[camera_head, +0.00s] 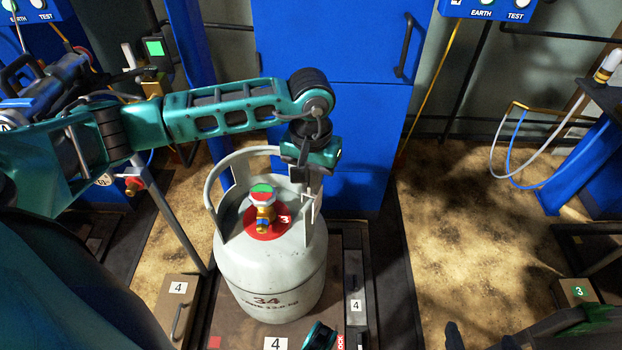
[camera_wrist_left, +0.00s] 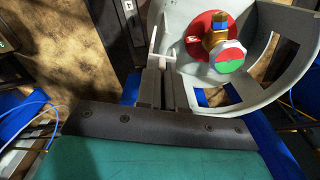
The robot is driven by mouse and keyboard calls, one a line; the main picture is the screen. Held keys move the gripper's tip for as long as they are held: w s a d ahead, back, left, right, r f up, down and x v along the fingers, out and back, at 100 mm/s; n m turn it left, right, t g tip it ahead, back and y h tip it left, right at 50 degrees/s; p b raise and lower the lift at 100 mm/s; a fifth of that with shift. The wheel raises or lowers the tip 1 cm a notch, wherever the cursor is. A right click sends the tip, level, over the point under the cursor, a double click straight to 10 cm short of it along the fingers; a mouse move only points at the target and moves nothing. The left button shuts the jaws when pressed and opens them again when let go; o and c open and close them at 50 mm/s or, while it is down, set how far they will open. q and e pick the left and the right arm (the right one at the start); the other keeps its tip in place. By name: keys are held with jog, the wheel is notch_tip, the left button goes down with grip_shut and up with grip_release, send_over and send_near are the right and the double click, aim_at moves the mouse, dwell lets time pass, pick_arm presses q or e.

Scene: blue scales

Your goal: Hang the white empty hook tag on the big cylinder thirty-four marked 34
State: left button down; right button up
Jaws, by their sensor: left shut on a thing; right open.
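The big white cylinder (camera_head: 270,272) marked 34 stands upright on the platform, with a red disc and brass valve (camera_head: 264,205) inside its raised collar (camera_head: 222,180). My left gripper (camera_head: 303,178) is at the collar's right side, shut on the white hook tag (camera_head: 311,203). In the left wrist view the tag (camera_wrist_left: 154,50) stands at the fingertips (camera_wrist_left: 165,72), close beside the collar (camera_wrist_left: 255,88). I cannot tell whether the tag touches the collar. My right gripper shows only in part at the bottom edge, dark and open; its fingertips are unclear.
A blue cabinet (camera_head: 335,55) stands close behind the cylinder. Blue equipment with hoses (camera_head: 575,170) is at the right. Boxes marked 4 (camera_head: 178,288) and 3 (camera_head: 580,291) lie low on either side. Tan floor (camera_head: 465,215) lies open to the cylinder's right.

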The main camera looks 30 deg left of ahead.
pick_arm(q)
jog(key=shift+s+f+b, duration=0.3)
jog(key=shift+f, duration=0.6)
jog(key=c, duration=1.7)
grip_release()
jog(key=shift+o, duration=1)
jog(key=shift+w+a+f, duration=0.1)
jog(key=shift+w+f, duration=0.1)
jog(key=shift+f, duration=0.05)
jog(key=o, duration=0.3)
jog(key=shift+r, duration=0.25)
jog(key=shift+r, duration=0.25)
jog(key=shift+r+p, duration=2.45)
jog(key=shift+r, duration=1.2)
